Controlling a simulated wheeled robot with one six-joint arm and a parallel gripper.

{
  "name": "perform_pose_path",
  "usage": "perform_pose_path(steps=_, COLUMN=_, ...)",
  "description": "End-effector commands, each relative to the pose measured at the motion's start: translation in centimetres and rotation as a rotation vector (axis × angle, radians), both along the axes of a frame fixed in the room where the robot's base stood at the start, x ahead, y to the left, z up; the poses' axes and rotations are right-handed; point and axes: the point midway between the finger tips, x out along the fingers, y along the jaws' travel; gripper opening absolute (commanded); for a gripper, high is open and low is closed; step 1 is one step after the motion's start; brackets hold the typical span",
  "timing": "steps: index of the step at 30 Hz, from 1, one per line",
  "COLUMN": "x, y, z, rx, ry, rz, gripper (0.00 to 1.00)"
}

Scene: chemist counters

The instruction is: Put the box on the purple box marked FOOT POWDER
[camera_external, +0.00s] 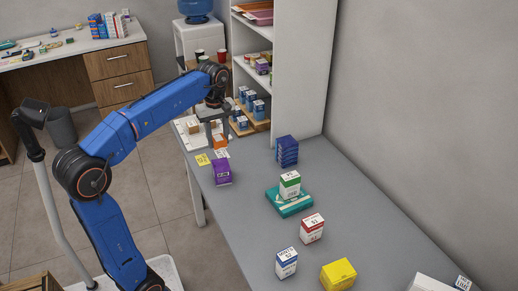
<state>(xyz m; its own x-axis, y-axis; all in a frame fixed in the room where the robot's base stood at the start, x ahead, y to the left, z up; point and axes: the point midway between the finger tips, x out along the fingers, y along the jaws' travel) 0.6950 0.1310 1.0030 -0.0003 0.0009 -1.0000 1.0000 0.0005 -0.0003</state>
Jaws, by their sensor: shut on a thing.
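A purple box (221,172) stands upright on the grey counter near its left edge; its label is too small to read. My gripper (217,134) points down above and just behind it. It is shut on a small orange box (220,141), which shows at the fingertips and looks held above the counter. The fingers partly hide the orange box. I cannot tell the exact height of the orange box over the counter.
Yellow (202,160) and white cards lie beside the purple box. A blue stack (287,151), a green-and-white box (290,184) on a teal box (289,204), a red-and-white box (312,229), a blue-and-white box (286,262) and a yellow box (338,275) stand rightward. A shelf unit (300,70) rises behind.

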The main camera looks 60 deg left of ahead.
Motion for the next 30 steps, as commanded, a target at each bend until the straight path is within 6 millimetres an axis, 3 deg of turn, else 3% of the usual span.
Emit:
perform_pose_path(steps=6, x=-0.1, y=0.0, z=-3.5, rx=-0.001, ry=0.001, rz=0.000, gripper=0.15)
perform_pose_path(steps=14, x=0.0, y=0.0, z=-5.3, rx=0.000, ry=0.000, rz=0.000, gripper=0.15)
perform_pose_path(steps=21, x=0.0, y=0.0, z=-8.3, rx=0.000, ry=0.001, rz=0.000, gripper=0.15)
perform_pose_path(steps=30, x=0.0, y=0.0, z=-8.9, rx=0.000, ry=-0.001, rz=0.000, gripper=0.15)
